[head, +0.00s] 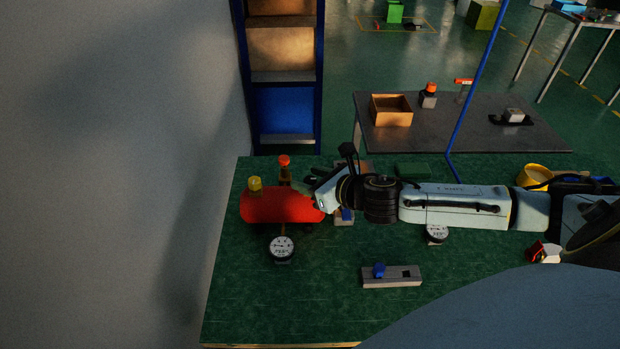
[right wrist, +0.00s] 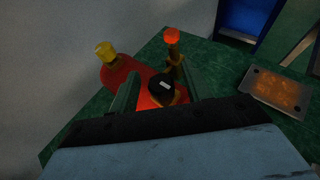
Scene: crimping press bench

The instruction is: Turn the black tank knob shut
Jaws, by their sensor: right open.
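The red tank (head: 270,207) lies at the left of the green bench, and it also shows in the right wrist view (right wrist: 118,78). The black tank knob (right wrist: 161,88) with a pale mark on top shows in the right wrist view; in the head view my gripper hides it. My right gripper (head: 308,193) reaches in from the right over the tank's right end. Its jaws are open, with one finger on each side of the knob in the right wrist view. I cannot tell whether they touch it. My left gripper is not in view.
A yellow-capped fitting (head: 255,184) and an orange-topped valve (head: 284,165) stand close to the tank. A dial gauge (head: 281,248) stands in front. A grey block with a blue part (head: 391,276) lies at front centre. A wall borders the left.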

